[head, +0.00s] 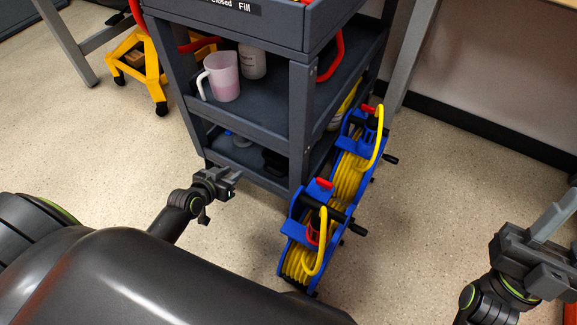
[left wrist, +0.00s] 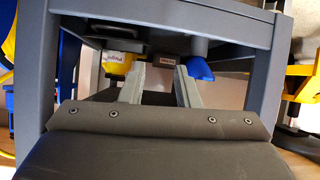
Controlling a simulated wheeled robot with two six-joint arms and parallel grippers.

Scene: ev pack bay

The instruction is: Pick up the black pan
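A low black object, which looks like the black pan (head: 274,161), lies on the cart's bottom shelf in the head view. It is in shadow and partly hidden by the cart's front corner post. My left gripper (head: 226,181) is at the near edge of that shelf, left of the black object and apart from it. In the left wrist view, the left gripper's two fingers (left wrist: 160,84) are spread with nothing held between them. I cannot make out the pan clearly there. My right gripper (head: 556,248) is at the right edge, far from the cart, with its fingers apart and seemingly empty.
The grey cart (head: 299,130) has posts and shelf edges around the bottom shelf. A pink-filled jug (head: 223,78) stands on the middle shelf. Blue reels with yellow cable (head: 300,262) stand right of the cart. A yellow bottle (left wrist: 117,64) and blue item (left wrist: 198,70) show beyond my left fingers.

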